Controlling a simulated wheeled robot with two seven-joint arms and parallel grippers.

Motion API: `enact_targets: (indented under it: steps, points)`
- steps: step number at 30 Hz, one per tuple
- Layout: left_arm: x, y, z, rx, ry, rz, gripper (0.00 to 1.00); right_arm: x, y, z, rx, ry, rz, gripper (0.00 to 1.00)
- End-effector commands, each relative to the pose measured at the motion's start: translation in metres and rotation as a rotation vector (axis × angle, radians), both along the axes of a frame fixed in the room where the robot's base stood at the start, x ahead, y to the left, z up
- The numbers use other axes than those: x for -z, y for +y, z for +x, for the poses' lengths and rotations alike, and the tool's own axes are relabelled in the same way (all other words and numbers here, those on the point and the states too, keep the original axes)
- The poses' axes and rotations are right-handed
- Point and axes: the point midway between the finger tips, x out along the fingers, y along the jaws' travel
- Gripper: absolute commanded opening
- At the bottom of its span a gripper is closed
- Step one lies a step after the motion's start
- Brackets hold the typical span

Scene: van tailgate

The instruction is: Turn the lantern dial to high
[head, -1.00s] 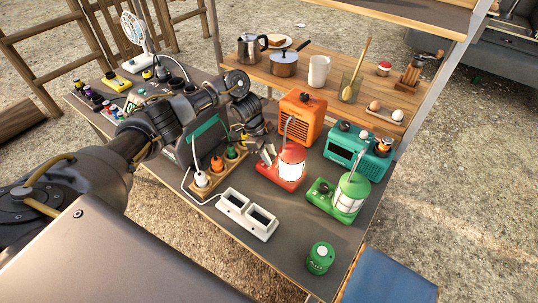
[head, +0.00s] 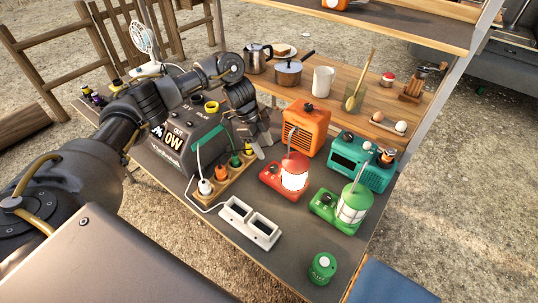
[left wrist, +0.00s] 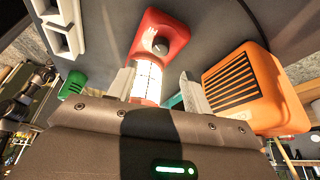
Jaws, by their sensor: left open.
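A red lantern (head: 294,178) with a lit white globe stands on the dark table. In the left wrist view its red base (left wrist: 172,28) carries a dark round dial (left wrist: 160,45) with a pale mark; I cannot read its setting. A green lantern (head: 352,208), unlit, stands to its right. My left gripper (head: 262,146) is open and empty, just left of and behind the red lantern. In the left wrist view its two fingers (left wrist: 158,84) are apart, with the glowing globe showing between them. My right gripper is not in view.
An orange heater (head: 306,128) stands behind the red lantern and a teal radio (head: 360,158) to its right. A power station (head: 180,145), a socket strip with plugs (head: 225,178) and a white double-socket frame (head: 249,222) lie left. A green canister (head: 321,268) is at the front.

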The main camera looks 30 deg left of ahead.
Motion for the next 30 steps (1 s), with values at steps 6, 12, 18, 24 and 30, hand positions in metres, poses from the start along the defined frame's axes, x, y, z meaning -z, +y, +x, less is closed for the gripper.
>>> enact_targets:
  steps: [6, 12, 18, 24, 30]
  points:
    - [-0.019, 0.008, 0.000, 0.000, 0.000, 0.000, 0.50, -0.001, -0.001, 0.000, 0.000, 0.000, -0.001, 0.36]
    - [-0.021, 0.008, -0.001, 0.000, 0.001, 0.000, 0.50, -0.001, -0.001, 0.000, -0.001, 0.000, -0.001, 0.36]
    - [-0.021, 0.008, -0.001, 0.000, 0.001, 0.000, 0.50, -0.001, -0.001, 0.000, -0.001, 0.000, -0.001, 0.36]
    - [-0.023, 0.008, -0.001, 0.000, 0.001, -0.001, 0.50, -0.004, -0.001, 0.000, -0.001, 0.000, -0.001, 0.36]
    - [-0.056, 0.008, -0.001, 0.000, 0.000, -0.001, 0.50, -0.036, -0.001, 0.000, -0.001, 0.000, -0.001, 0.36]
